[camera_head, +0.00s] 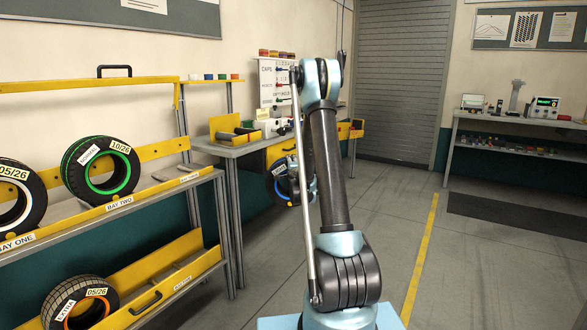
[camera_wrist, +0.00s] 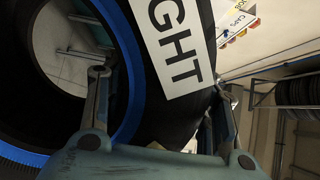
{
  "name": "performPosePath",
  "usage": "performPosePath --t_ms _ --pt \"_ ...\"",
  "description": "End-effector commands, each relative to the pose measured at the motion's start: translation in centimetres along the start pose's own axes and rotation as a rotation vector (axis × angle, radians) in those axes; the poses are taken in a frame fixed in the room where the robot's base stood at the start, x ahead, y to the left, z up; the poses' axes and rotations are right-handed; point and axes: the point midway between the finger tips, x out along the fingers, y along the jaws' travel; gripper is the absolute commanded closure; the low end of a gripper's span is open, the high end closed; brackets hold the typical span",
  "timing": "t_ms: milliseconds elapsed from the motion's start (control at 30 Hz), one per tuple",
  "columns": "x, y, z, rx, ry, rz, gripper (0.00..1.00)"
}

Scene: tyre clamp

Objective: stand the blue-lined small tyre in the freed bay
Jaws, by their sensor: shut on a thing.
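The blue-lined tyre (camera_wrist: 128,60) fills much of the wrist view, black with a blue ring and a white label ending in "GHT". My gripper (camera_wrist: 163,88) is shut on its wall, one finger inside the hole and the other on the outer side. In the head view, the tyre (camera_head: 279,168) hangs in the air before the bench, partly hidden by my arm. The rack's upper shelf (camera_head: 112,222) has an empty bay (camera_head: 165,174) right of BAY TWO; its label is too small to read. The tyre is well right of this bay.
A green-lined tyre (camera_head: 101,170) stands in BAY TWO, a white-lined tyre (camera_head: 20,196) in BAY ONE. An orange-lined tyre (camera_head: 80,303) sits on the lower shelf. A workbench (camera_head: 232,148) stands behind the held tyre. The floor (camera_head: 385,215) right of my arm is clear.

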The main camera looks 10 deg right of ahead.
Motion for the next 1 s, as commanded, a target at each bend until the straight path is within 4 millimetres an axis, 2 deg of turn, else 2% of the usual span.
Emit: performPosePath --t_ms 567,733,1000 --pt "-0.1 -0.4 0.3 -0.001 -0.007 0.0 1.0" --pt "-0.7 -2.0 2.4 0.0 -0.046 0.0 1.0" --pt "-2.4 -6.2 8.2 -0.002 -0.154 -0.005 1.0"
